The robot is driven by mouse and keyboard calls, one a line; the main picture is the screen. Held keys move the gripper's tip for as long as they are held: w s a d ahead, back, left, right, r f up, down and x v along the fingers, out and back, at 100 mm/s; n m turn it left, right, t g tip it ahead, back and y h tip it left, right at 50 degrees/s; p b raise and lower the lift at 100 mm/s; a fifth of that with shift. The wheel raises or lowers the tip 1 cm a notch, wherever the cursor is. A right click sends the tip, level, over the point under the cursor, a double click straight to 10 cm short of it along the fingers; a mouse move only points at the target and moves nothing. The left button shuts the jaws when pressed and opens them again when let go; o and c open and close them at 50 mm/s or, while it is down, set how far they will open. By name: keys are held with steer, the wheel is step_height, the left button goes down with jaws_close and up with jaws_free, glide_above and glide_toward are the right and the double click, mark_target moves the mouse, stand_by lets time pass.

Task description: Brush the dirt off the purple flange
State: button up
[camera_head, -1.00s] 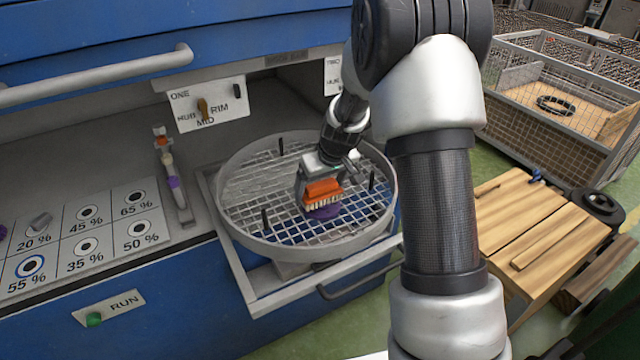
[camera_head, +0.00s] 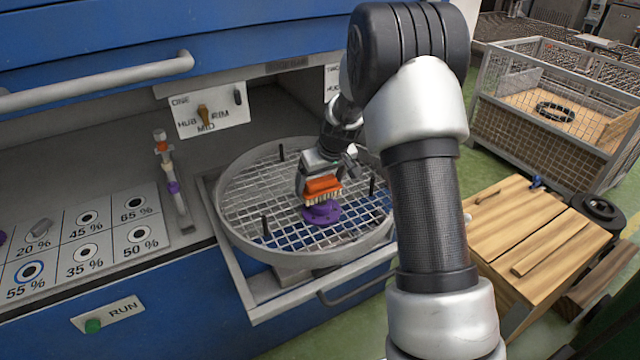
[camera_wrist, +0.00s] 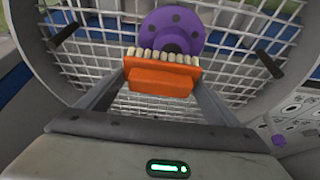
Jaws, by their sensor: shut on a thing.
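The purple flange (camera_head: 322,213) lies on the wire mesh of the round turntable basket (camera_head: 228,222). In the wrist view the flange (camera_wrist: 172,27) shows its round face with dark bolt holes and a central hub. My gripper (camera_head: 320,182) is shut on an orange brush (camera_head: 323,186) with pale bristles. In the wrist view the brush (camera_wrist: 160,82) sits between the fingers, bristles toward the flange. The bristles are at the flange's hub; I cannot tell whether they touch it. No dirt can be made out on the visible part of the flange.
Dark upright pegs (camera_head: 265,226) stand in the basket around the flange. A pulled-out frame (camera_head: 262,305) carries the basket. Left are a percentage panel (camera_head: 75,262), a RUN button (camera_head: 94,326) and a HUB/MID/RIM selector (camera_head: 204,112). A wooden crate (camera_head: 535,225) stands right.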

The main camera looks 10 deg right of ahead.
steer(key=shift+r+p, duration=2.25)
steer(key=shift+r, duration=1.7)
steer(key=s+m+h+p, duration=0.1)
steer(key=s+m+p, duration=0.2)
steer(key=s, duration=1.6)
steer(key=shift+s+r+p, duration=0.4)
steer(key=shift+p, duration=0.25)
steer(key=shift+a, duration=0.1)
